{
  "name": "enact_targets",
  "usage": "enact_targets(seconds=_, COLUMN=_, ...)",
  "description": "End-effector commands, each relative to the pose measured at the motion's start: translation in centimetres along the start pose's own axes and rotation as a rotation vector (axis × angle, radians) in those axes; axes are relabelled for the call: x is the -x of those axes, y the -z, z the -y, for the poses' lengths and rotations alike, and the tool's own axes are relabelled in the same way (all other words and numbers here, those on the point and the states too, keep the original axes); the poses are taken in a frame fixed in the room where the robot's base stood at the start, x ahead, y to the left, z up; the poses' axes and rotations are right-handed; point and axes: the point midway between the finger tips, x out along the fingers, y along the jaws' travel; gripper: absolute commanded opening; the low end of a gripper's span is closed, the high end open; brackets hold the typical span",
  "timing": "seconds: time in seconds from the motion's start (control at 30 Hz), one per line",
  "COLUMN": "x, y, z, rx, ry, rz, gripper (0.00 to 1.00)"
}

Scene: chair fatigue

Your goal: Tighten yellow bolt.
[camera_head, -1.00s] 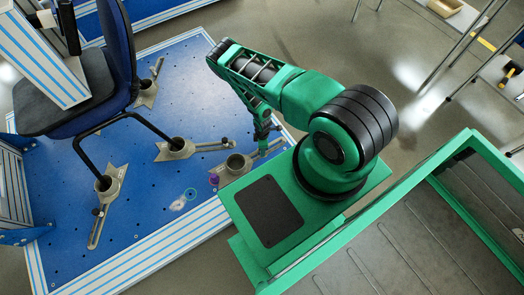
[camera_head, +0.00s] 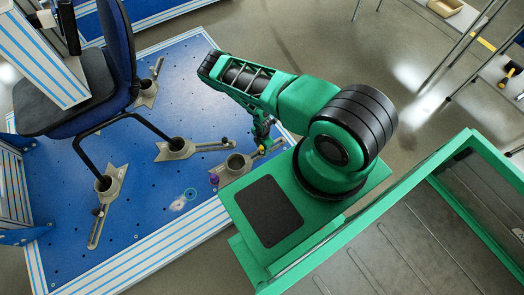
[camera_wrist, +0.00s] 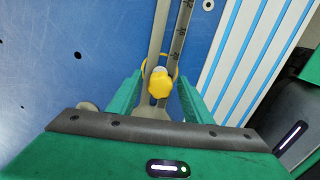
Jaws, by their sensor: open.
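The yellow bolt (camera_wrist: 159,84) has a lobed knob head and shows in the wrist view between my fingers. It sits on a grey slotted clamp bar (camera_wrist: 182,30) on the blue platform. My gripper (camera_wrist: 158,92) is open, with one green finger on each side of the bolt and a visible gap to it. In the head view my gripper (camera_head: 262,142) is low over the platform's right edge, beside a grey clamp with a round cup (camera_head: 237,163). The bolt is too small to make out there.
A chair (camera_head: 75,95) stands on the blue platform (camera_head: 150,215), its legs in grey clamps (camera_head: 175,149). A striped rail (camera_head: 170,250) edges the platform. A small purple piece (camera_head: 214,178) lies by the cup.

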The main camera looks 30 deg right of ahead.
Motion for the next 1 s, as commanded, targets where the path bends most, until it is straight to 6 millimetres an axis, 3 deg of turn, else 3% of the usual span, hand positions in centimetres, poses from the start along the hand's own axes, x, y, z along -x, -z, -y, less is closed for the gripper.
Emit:
enact_targets(seconds=0.1, x=0.00, y=-0.01, z=-0.01, rx=-0.002, ry=0.000, rz=0.000, gripper=0.43)
enact_targets(seconds=0.3, x=0.00, y=-0.02, z=-0.01, rx=-0.003, ry=0.000, rz=0.000, gripper=0.00)
enact_targets(seconds=0.47, x=0.01, y=-0.09, z=-0.04, rx=-0.066, ry=-0.001, rz=0.000, gripper=0.00)
enact_targets(seconds=0.7, x=0.02, y=0.00, z=-0.08, rx=-0.331, ry=-0.001, rz=-0.001, gripper=0.00)
enact_targets(seconds=0.97, x=0.01, y=-0.04, z=-0.05, rx=-0.357, ry=-0.001, rz=0.000, gripper=0.00)
enact_targets(seconds=1.0, x=0.00, y=-0.04, z=-0.05, rx=-0.357, ry=-0.001, rz=0.001, gripper=0.34)
